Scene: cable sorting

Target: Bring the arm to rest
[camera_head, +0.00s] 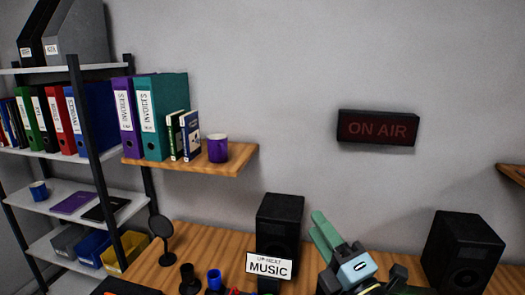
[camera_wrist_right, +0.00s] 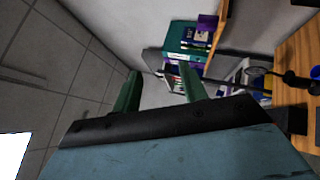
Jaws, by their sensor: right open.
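My right gripper (camera_head: 325,232) shows at the lower middle of the head view, raised above the wooden desk, in front of the wall. Its green fingers also show in the right wrist view (camera_wrist_right: 160,88), spread apart with nothing between them. Beyond them, in that view, are the floor and the shelving. My left gripper is in neither view. No cable can be made out clearly; small red and blue items by the sign are too small to tell.
The wooden desk (camera_head: 203,243) holds two black speakers (camera_head: 279,225) (camera_head: 463,255), a MUSIC sign (camera_head: 269,266) and a blue cup (camera_head: 214,279). A wall shelf (camera_head: 240,158) carries binders and a purple mug (camera_head: 218,148). A metal rack (camera_head: 75,130) stands left. An ON AIR sign (camera_head: 377,128) hangs on the wall.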

